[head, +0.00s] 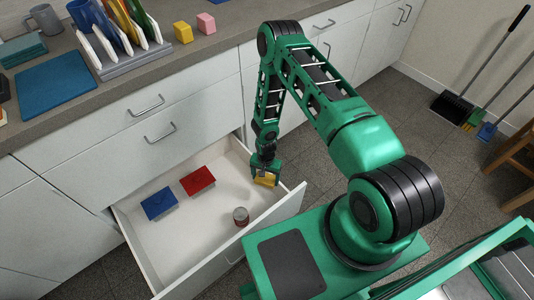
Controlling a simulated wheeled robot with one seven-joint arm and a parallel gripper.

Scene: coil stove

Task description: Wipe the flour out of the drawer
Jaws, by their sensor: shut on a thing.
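The drawer (125,221) is pulled out from the white cabinets, with its pale inside open to view. My gripper (266,175) is shut on a yellow sponge (266,179). It holds the sponge inside the drawer, near the right end. I cannot tell whether the sponge touches the drawer floor. A faint pale patch of what may be flour (229,193) shows on the floor between the red box and my gripper; its edges are hard to make out.
A blue box (159,203), a red box (197,180) and a small can (240,216) stand in the drawer. The counter (215,44) above holds a dish rack (123,60) with plates and a blue board (56,84). Brooms (490,65) lean at the right wall.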

